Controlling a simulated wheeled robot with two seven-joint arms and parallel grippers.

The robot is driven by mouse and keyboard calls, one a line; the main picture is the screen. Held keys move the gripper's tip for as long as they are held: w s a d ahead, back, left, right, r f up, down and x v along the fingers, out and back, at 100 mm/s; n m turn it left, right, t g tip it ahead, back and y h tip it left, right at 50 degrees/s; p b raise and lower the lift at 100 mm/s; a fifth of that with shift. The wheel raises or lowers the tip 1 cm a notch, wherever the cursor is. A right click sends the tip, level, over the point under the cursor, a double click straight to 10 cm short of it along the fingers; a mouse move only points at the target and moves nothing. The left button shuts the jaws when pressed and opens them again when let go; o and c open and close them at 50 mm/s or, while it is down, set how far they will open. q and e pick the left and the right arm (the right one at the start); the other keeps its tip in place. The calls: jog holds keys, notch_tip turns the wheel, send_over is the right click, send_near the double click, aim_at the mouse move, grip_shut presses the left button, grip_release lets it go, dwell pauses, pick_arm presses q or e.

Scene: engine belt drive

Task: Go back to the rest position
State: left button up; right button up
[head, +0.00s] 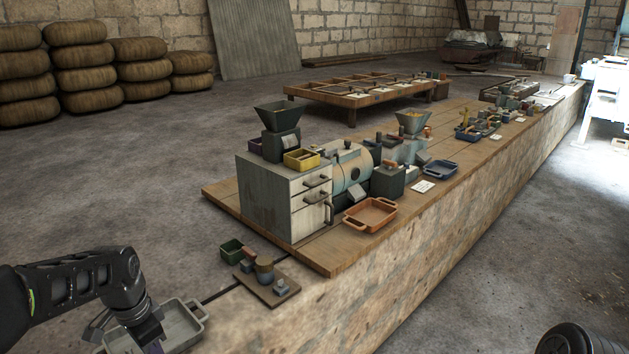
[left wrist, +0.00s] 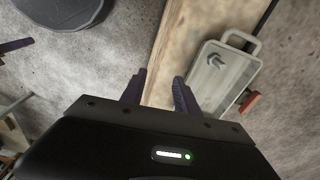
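My left gripper (head: 150,335) is at the bottom left of the head view, over the near end of the long bench, beside or above a grey handled tray (head: 188,318). In the left wrist view its two dark purple fingers (left wrist: 159,88) stand apart with nothing between them. The grey tray (left wrist: 209,97) lies beyond and to the right of the fingers there, with a small grey part (left wrist: 216,62) in it. My right gripper does not show clearly; a dark purplish sliver at the left edge of the wrist view cannot be identified.
A wooden board (head: 279,295) with small parts and a green bin (head: 232,250) lie near the tray. Behind stand a grey cabinet (head: 265,203), a hopper (head: 280,112), a yellow bin (head: 301,159) and an orange tray (head: 369,216).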

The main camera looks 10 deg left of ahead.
pick_arm(q)
jog(key=w+d+f+n+t, duration=0.3)
jog(key=w+d+f, duration=0.2)
jog(key=d+f+n+h, duration=0.2)
jog(key=d+f+n, duration=0.2)
jog(key=d+f, duration=0.6)
jog(key=s+d+f+g, duration=0.1)
jog(key=s+d+f, duration=0.3)
jog(key=s, duration=0.3)
jog(key=s+d+f+n+g+h+p, duration=0.1)
jog(key=s+d+f, duration=0.4)
jog(key=s, duration=0.3)
jog(key=s+d+f+g+h, duration=0.1)
jog(key=s+d+f, duration=0.3)
jog(key=s+d, duration=0.2)
jog(key=shift+s+d+f+n, duration=0.3)
jog(key=shift+s+d, duration=0.05)
jog(key=shift+s, duration=0.9)
